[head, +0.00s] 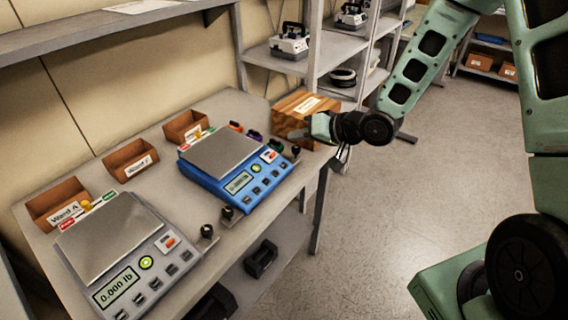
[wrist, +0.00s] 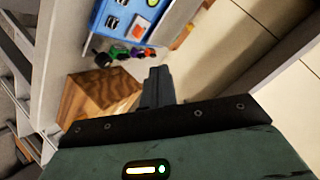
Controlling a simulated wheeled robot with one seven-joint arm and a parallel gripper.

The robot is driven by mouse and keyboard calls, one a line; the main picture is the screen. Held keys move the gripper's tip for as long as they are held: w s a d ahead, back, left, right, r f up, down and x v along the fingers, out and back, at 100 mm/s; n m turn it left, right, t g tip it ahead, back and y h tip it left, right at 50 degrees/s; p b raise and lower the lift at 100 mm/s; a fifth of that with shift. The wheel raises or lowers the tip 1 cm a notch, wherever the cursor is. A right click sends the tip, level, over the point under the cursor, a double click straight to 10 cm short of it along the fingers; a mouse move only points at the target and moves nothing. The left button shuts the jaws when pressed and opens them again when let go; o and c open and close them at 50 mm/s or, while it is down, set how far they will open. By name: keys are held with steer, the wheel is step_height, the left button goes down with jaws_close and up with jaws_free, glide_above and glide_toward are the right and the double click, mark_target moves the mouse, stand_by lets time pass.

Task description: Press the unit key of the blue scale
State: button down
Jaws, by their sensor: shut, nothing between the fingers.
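The blue scale (head: 213,185) stands on the grey bench in the head view, with a bare metal plate, a lit display (head: 238,183), an orange key (head: 269,156) and several dark keys. The key labels are too small to read, so I cannot tell which is the unit key. Part of the blue scale (wrist: 138,12) with some keys also shows at the top of the wrist view. My gripper (head: 296,136) is right of the blue scale, in front of the wooden box, apart from the keys. In the wrist view its fingers (wrist: 158,74) are together and empty.
A wooden box (head: 292,121) stands at the bench's right end. A grey scale (head: 98,242) reading 0.000 lb stands at the left. Brown bins (head: 130,160) line the back. Small colored connectors (head: 253,135) and black knobs (head: 227,212) sit near the blue scale.

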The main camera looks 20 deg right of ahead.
steer(key=b, duration=0.7)
glide_toward(277, 162)
steer(key=w+a, duration=0.2)
steer(key=shift+w+a+r, duration=0.15)
steer(key=shift+w+a, duration=0.05)
steer(key=shift+w, duration=0.2)
steer(key=shift+w+a+f+b, duration=0.1)
steer(key=shift+f+b, duration=0.1)
steer(key=shift+f, duration=0.2)
steer(key=shift+w+a+f+b, duration=0.1)
steer(key=shift+w+f+b, duration=0.1)
steer(key=shift+f, duration=0.2)
steer(key=shift+f, duration=0.1)
stand_by(0.6)
steer(key=shift+f, duration=0.3)
steer(key=shift+w+a+f+b, duration=0.1)
steer(key=shift+f+b, duration=0.2)
steer(key=shift+b, duration=0.05)
stand_by(0.5)
steer(key=shift+r, duration=0.1)
steer(key=shift+s+r+p, duration=0.2)
steer(key=shift+r+p, duration=0.45)
steer(key=shift+p, duration=0.1)
